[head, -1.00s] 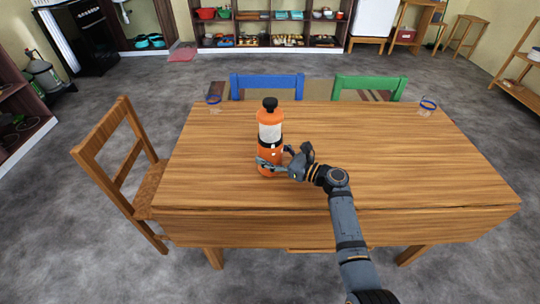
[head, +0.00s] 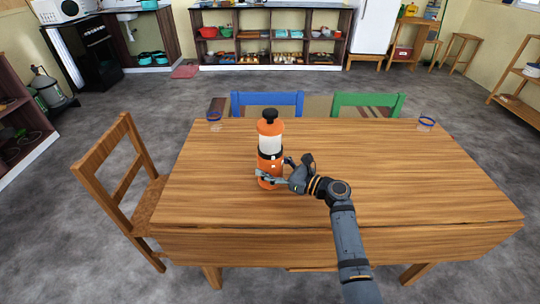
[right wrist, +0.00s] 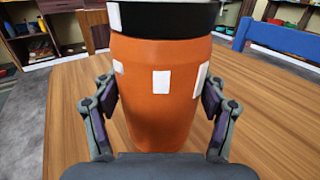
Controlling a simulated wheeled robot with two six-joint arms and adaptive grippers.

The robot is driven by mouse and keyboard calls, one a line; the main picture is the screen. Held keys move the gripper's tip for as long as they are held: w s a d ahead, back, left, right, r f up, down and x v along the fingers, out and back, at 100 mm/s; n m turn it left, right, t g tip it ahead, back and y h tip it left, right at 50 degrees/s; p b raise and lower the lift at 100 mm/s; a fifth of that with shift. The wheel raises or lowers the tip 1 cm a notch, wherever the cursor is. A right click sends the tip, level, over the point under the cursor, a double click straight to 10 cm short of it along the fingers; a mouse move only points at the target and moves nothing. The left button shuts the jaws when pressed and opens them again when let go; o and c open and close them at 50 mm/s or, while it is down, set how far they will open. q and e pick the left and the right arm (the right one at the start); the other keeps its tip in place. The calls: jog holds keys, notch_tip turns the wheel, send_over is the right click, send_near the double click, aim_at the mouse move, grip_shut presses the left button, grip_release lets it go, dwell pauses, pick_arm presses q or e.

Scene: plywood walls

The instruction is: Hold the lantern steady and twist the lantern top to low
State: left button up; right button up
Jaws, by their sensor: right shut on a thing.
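The lantern (head: 270,145) stands upright on the wooden table, left of the table's middle. It has an orange base, a black band, a pale clear middle, an orange cap and a black knob (head: 270,115) on top. My right gripper (head: 270,179) is shut on the lantern's lower orange body, coming in from the right. In the right wrist view its two fingers press on either side of the orange base (right wrist: 160,100), which has white patches; the lantern's top is out of that view. My left gripper is not in view.
The wooden table (head: 400,180) is mostly clear. A wooden chair (head: 125,190) is at the left; blue (head: 267,103) and green (head: 368,103) chairs are behind. Shelves line the far wall.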

jog(key=shift+f, duration=1.15)
jog(key=shift+f, duration=0.2)
jog(key=o, duration=0.9)
jog(key=shift+f, duration=0.1)
jog(key=c, duration=0.5)
